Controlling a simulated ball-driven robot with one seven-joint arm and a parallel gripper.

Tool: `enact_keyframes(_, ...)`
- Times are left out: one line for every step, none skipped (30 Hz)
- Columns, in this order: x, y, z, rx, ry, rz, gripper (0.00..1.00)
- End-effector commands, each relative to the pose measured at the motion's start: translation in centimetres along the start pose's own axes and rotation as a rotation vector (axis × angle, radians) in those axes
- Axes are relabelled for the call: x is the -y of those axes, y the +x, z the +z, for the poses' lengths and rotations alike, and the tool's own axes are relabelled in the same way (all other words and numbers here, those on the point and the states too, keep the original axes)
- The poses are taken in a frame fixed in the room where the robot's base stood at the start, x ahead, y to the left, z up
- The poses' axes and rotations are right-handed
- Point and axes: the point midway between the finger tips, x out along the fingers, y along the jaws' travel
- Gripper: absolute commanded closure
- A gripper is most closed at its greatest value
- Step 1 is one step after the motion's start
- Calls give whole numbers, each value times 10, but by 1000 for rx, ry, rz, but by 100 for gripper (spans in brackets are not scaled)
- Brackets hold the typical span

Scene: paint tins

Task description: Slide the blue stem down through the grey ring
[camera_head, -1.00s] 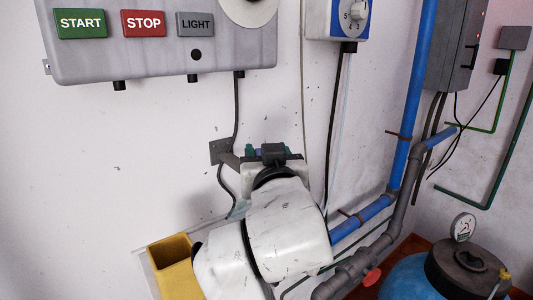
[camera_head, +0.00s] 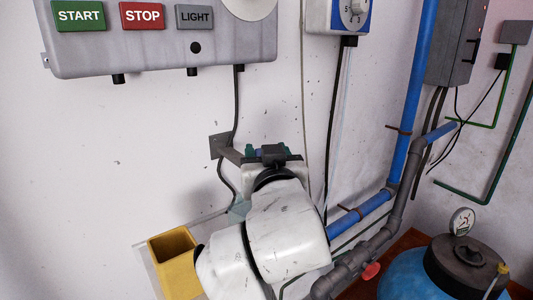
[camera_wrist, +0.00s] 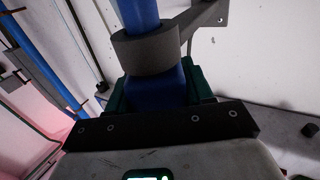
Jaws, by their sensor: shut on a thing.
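In the wrist view the blue stem (camera_wrist: 138,12) runs through the grey ring (camera_wrist: 146,52) and shows on its far side. The ring sits on a grey bracket arm that leads to the wall. My gripper (camera_wrist: 160,87) is shut on the wider blue part of the stem, close against the ring; I cannot tell if they touch. Its green fingers stand on both sides of the blue part. In the head view my gripper (camera_head: 265,152) is beside a wall bracket (camera_head: 220,147), and my white wrist hides the ring and stem.
A yellow open box (camera_head: 176,268) stands at the lower left. A grey panel (camera_head: 160,55) with START, STOP and LIGHT labels hangs above. Blue pipes (camera_head: 408,105) run to the right, above a blue tank (camera_head: 410,275) with a gauge. Cables hang near my wrist.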

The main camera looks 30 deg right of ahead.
Motion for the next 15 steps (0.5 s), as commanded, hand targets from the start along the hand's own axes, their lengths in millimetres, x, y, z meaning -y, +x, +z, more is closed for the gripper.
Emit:
enact_keyframes(0,0,1,0,0,0,71)
enact_keyframes(0,0,1,0,0,0,71)
enact_keyframes(0,0,2,0,0,0,71)
enact_keyframes(0,0,3,0,0,0,71)
enact_keyframes(0,0,4,0,0,0,71)
enact_keyframes(0,0,4,0,0,0,71)
enact_keyframes(0,0,5,0,0,0,71)
enact_keyframes(0,0,6,0,0,0,71)
enact_keyframes(0,0,6,0,0,0,71)
enact_keyframes(0,0,6,0,1,0,71)
enact_keyframes(0,0,6,0,1,0,71)
enact_keyframes(0,0,6,0,0,0,71)
enact_keyframes(0,0,6,0,0,0,46)
enact_keyframes(0,0,6,0,0,0,43)
enact_keyframes(0,0,6,0,0,0,39)
